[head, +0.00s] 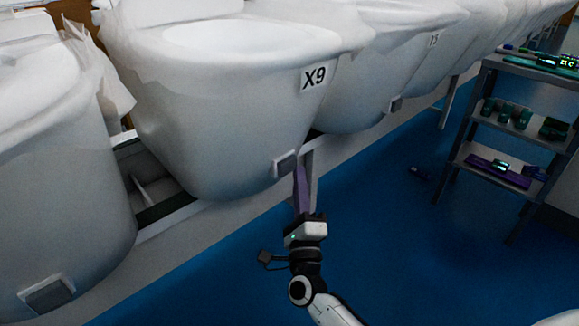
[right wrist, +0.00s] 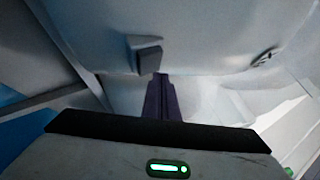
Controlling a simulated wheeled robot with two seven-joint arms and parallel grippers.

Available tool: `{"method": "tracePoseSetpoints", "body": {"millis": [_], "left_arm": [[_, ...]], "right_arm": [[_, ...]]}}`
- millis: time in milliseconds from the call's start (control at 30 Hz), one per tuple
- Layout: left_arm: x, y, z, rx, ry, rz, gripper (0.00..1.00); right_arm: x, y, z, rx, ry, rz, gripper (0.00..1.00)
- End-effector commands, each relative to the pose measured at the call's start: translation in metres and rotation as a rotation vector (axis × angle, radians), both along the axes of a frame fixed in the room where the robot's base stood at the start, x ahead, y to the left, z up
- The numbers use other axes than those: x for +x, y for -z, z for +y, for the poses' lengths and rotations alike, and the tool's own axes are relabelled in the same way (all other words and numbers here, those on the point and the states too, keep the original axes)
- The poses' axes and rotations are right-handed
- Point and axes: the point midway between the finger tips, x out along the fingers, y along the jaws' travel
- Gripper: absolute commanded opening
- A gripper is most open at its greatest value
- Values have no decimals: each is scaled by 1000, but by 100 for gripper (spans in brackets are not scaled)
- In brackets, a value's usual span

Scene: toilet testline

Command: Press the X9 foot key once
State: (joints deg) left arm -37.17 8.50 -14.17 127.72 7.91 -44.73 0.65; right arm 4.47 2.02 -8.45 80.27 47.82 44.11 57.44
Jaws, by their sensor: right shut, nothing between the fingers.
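The X9 toilet (head: 215,100) is white and carries an "X9" label (head: 314,77) on its upper right side. Its foot key (head: 285,164) is a small grey square block low on the bowl. My right gripper (head: 299,170) is shut and empty, its dark purple fingers pointing up just right of the key. In the right wrist view, the key (right wrist: 149,57) sticks out from the bowl, just beyond the shut fingertips (right wrist: 160,78) and slightly left of them. I cannot tell whether the fingers touch the key. My left gripper is not in view.
A left toilet has its own key (head: 47,295); another stands right with a key (head: 395,104). The toilets sit along a pale rail (head: 190,245). A grey shelf (head: 490,125) with small items stands at right. The blue floor (head: 420,250) is mostly free.

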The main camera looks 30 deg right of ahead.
Motion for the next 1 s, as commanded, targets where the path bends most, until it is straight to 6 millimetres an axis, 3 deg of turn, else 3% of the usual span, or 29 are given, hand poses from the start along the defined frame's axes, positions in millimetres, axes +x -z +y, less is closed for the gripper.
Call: {"method": "tracePoseSetpoints", "body": {"millis": [167,600,1000], "left_arm": [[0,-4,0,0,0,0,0],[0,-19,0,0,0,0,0],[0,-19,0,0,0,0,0]], "right_arm": [[-6,-1,-2,-1,0,1,0],[-45,-1,-12,-1,1,2,0],[-48,0,-13,-1,0,0,0]]}}
